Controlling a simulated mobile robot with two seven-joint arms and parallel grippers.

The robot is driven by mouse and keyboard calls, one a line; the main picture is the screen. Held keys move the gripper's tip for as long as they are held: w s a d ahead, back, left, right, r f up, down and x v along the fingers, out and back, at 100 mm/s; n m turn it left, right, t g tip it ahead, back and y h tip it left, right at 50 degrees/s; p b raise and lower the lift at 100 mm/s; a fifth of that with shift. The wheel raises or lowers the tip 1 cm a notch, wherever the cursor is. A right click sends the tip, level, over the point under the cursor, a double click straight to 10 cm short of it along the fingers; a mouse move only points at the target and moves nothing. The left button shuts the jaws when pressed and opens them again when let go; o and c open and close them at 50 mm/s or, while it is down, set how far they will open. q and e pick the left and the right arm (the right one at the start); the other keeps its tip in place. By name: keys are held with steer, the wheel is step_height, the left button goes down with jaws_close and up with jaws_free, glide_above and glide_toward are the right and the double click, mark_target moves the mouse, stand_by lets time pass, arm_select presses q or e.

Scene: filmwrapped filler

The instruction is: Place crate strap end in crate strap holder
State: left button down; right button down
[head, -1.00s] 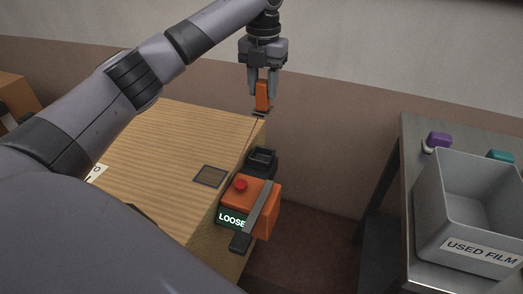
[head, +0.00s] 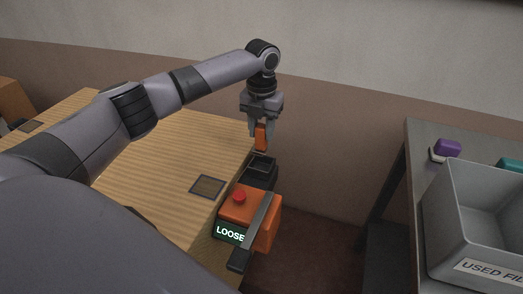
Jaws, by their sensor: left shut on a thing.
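My left gripper (head: 262,137) is shut on the orange crate strap end (head: 261,138). The crate strap holder, which looks like the black open-topped socket (head: 261,165), sits at the crate's right side, just below the strap end. A small gap seems to show between them, but I cannot tell whether they touch. An orange device (head: 262,222) with a red button and a sign reading LOOSE is in front of the socket. My right gripper is not in view.
The wooden crate (head: 150,150) fills the left middle, with a dark square patch (head: 208,186) on top. A grey bin (head: 480,215) labelled USED FILM stands on a metal table at right, near a purple-topped block (head: 447,148). Open floor lies between.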

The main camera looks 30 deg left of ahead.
mark_target(261, 149)
arm_select(q)
steer(key=shift+f, duration=3.45)
steer(key=shift+f, duration=0.15)
steer(key=c, duration=0.7)
jaws_free()
step_height(261, 149, up, 12)
steer(key=shift+r, duration=0.2)
